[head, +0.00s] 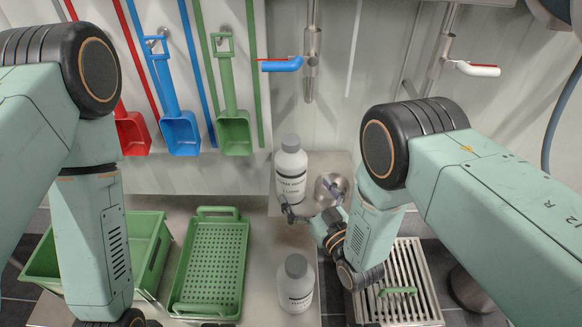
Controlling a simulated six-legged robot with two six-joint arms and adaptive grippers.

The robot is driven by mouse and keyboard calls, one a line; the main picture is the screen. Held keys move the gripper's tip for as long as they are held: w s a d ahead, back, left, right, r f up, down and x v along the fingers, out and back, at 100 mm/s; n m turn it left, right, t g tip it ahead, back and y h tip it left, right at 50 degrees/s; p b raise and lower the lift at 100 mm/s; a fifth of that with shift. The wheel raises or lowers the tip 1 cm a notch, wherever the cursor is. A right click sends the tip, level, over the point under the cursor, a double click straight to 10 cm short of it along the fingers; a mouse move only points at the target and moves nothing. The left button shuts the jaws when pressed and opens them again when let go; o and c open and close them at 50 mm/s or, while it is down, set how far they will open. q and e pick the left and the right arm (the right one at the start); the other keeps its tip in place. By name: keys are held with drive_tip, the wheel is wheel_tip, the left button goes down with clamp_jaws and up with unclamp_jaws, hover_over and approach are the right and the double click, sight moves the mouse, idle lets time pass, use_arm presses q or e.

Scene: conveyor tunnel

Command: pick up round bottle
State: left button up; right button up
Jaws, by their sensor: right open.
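A white round bottle (291,176) with a grey cap and printed label stands upright at the back of the counter, near the wall. A second similar white bottle (296,291) stands upright nearer the front. My right gripper (309,208) is open at the lower right of the back bottle. One dark finger reaches in front of that bottle's base and the other is to its right. I cannot tell whether a finger touches it. My left arm comes down at the left, and its gripper is out of the picture.
A green perforated tray (245,262) and a green bin (155,240) are at the left. A round metal object (330,184) is right of the back bottle. A slatted metal drain (424,283) lies at the right. Red, blue and green scoops hang above.

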drive_tip(key=b+x, duration=0.1)
drive_tip(key=x, duration=0.1)
drive_tip(key=b+x, duration=0.1)
drive_tip(key=x, duration=0.2)
drive_tip(key=f+b+x, duration=0.1)
drive_tip(key=x, duration=0.1)
drive_tip(key=shift+w+a, duration=0.15)
drive_tip(key=shift+w, duration=0.1)
drive_tip(key=shift+s+r, duration=0.1)
drive_tip(key=shift+c, duration=0.4)
drive_tip(key=c, duration=1.8)
drive_tip(key=shift+r, duration=0.15)
